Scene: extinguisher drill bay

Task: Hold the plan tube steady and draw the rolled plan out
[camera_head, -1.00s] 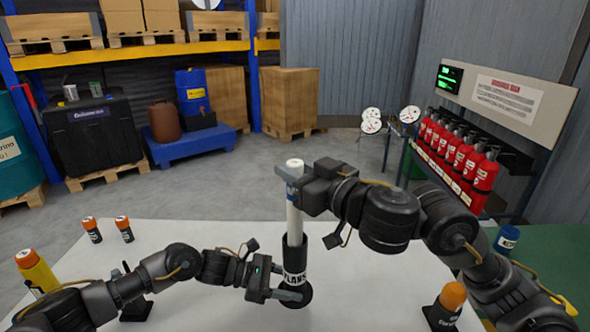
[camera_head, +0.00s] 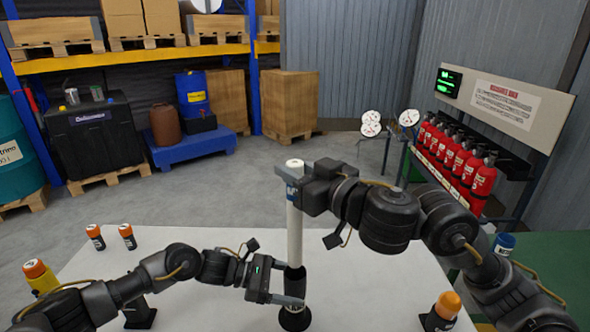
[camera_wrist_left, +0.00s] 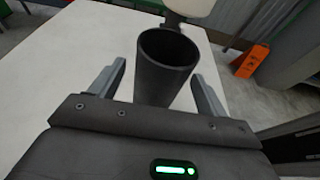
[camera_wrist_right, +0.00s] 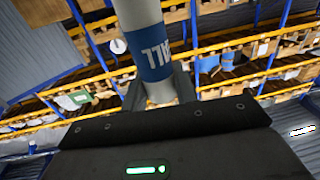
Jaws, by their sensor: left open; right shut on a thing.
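The white rolled plan (camera_head: 295,222) stands upright, with a blue lettered band that shows in the right wrist view (camera_wrist_right: 151,52). My right gripper (camera_head: 292,180) is shut on it near its top. The black plan tube (camera_head: 295,315) stands upright on the table below it. In the left wrist view the tube's round mouth (camera_wrist_left: 168,47) looks open and dark, with nothing showing in it. My left gripper (camera_head: 296,297) is open, one finger on each side of the tube; small gaps show between fingers and wall. Its fingers partly hide the tube in the head view.
The white table (camera_head: 200,300) carries orange-capped cans (camera_head: 127,236) at the left and another orange-capped can (camera_head: 443,309) at the right. A blue-topped can (camera_head: 504,243) stands on the green surface. Red extinguishers (camera_head: 468,165) stand in a rack at the right.

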